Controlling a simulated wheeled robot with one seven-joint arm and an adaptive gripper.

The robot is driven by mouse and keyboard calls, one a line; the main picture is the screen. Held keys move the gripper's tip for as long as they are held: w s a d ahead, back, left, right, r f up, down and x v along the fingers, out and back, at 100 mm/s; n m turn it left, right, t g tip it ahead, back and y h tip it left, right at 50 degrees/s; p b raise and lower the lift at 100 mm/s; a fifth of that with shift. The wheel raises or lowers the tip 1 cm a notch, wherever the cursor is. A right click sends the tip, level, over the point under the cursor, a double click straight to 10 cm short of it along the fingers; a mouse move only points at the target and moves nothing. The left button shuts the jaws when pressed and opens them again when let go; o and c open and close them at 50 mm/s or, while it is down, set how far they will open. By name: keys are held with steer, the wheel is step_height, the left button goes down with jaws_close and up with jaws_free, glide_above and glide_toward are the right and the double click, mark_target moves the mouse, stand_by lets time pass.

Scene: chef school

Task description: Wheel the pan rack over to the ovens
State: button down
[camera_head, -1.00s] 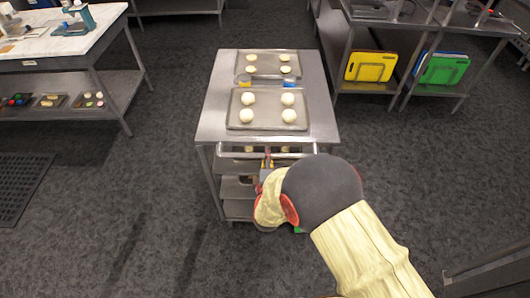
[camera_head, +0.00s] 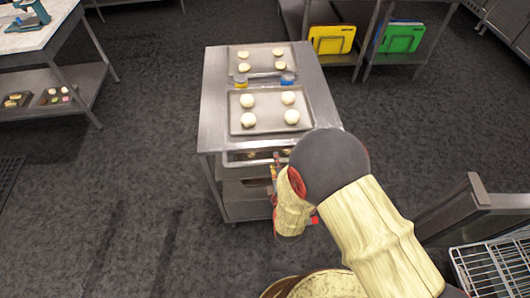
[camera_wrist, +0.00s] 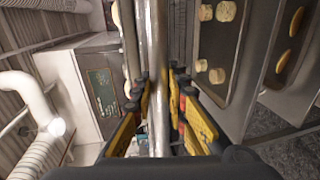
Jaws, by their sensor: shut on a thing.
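The pan rack (camera_head: 214,128) is a steel wheeled cart in the middle of the head view. Two trays of pale dough rounds lie on its top, a near tray (camera_head: 246,128) and a far tray (camera_head: 240,67). More shelves with trays show below. My gripper (camera_wrist: 158,105) is shut on the rack's upright-looking metal bar (camera_wrist: 157,35) in the wrist view. In the head view my arm covers the rack's near right corner and most of my gripper. The rack's wheels are hidden. No oven can be made out for certain.
A marble-topped table (camera_head: 42,36) stands at the left. A steel table with a yellow board (camera_head: 332,40) and a green board (camera_head: 402,38) stands behind the rack. A wire rack (camera_head: 492,268) is close at lower right. Dark floor is open left and right of the cart.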

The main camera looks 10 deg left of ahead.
steer(key=shift+s+d+f, duration=0.1)
steer(key=shift+s+d, duration=0.4)
steer(key=shift+d, duration=0.25)
steer(key=shift+s+d+f, duration=0.1)
steer(key=shift+s+d, duration=0.35)
steer(key=shift+d, duration=0.3)
steer(key=c, duration=1.7)
jaws_free()
steer(key=shift+w+r, duration=0.1)
steer(key=shift+r, duration=0.05)
steer(key=shift+c, duration=0.2)
steer(key=v, duration=0.7)
steer(key=shift+s, duration=0.25)
